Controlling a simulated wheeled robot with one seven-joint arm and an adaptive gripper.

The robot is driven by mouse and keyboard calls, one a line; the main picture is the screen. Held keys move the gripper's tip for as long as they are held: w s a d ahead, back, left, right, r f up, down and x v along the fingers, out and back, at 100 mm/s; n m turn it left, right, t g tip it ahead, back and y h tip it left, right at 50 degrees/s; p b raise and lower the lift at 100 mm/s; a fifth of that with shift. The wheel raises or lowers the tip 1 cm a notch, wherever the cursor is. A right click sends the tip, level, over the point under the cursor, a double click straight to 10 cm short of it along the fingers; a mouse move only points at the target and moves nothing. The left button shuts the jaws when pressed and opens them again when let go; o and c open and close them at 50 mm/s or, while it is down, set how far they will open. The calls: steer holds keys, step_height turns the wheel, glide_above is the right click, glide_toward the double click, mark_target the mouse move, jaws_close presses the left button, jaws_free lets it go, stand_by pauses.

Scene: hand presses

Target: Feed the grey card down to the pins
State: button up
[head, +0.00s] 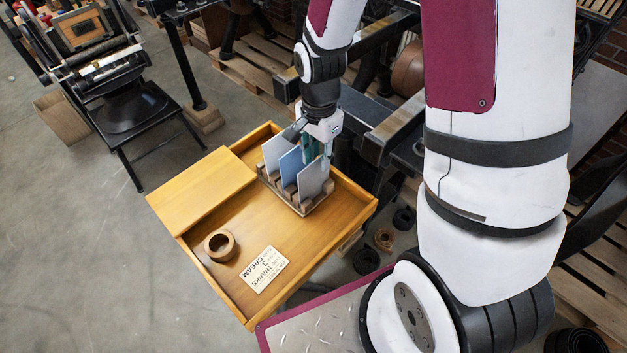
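Upright cards stand in a slotted wooden rack (302,208) on the wooden tray. A grey card (312,181) is at the right, a blue card (291,168) is in the middle, and a pale grey card (272,154) is at the left. My gripper (316,158) points down at the back right of the rack, with its teal fingers close to the tops of the blue and right-hand grey cards. I cannot tell whether the fingers touch a card or how far apart they are. No pins can be made out.
The wooden tray (222,271) has raised rims and a flat board (200,187) at its left. A tape roll (220,246) and a printed note (265,270) lie at its front. A black hand press (110,80) stands at the upper left. Dark metal beams lie behind the rack.

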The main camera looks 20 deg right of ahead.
jaws_close()
steer(key=shift+r, duration=0.15)
steer(key=shift+r+p, duration=2.5)
steer(key=shift+r, duration=1.9)
